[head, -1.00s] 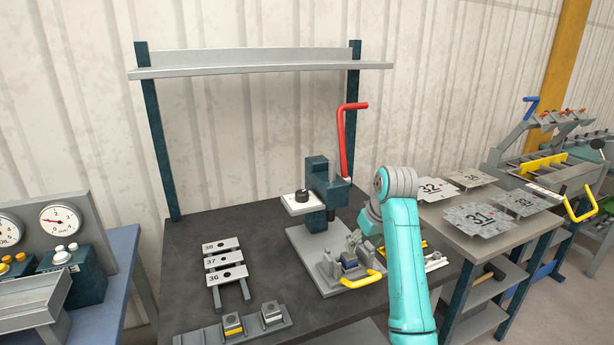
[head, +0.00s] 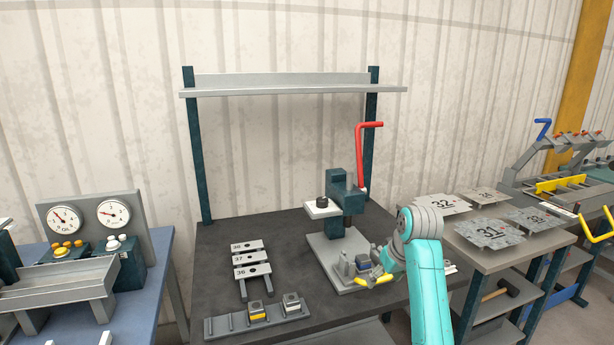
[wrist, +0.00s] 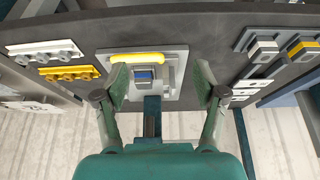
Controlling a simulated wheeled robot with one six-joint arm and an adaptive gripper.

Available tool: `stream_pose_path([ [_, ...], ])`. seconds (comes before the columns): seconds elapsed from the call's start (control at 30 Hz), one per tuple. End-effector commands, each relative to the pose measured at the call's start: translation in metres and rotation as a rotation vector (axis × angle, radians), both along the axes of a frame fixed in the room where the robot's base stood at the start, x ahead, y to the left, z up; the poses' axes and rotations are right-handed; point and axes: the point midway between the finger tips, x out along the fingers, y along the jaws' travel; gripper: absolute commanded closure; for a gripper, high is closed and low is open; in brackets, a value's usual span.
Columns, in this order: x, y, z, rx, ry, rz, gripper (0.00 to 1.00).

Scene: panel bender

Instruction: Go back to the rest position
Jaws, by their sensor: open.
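My gripper (wrist: 161,95) is open and empty in the wrist view, its two fingers spread on either side of the press fixture. In the head view my turquoise arm reaches over the right part of the dark bench (head: 225,285), and the gripper is mostly hidden at its end. The bench press (head: 340,200) stands there with a red lever (head: 361,155) upright. Its base holds a fixture with a blue part (wrist: 144,75) and a yellow handle (wrist: 137,58). Whether the fingers touch the fixture cannot be told, but they look apart from it.
Plates numbered 36 to 38 (head: 252,259) lie on a rack at the bench's left. A block rail (head: 228,325) lies at the front. A side table with numbered sheets (head: 490,234) stands right. A shelf (head: 300,91) spans above. A gauge panel (head: 90,215) stands left.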

Motion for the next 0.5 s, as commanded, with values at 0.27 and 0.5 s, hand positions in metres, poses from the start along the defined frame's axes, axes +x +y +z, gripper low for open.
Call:
stream_pose_path([
  [0.27,-0.009,0.002,-0.043,0.006,-0.031,-0.020,0.30],
  [0.5,-0.027,0.005,-0.102,0.014,-0.078,-0.049,0.30],
])
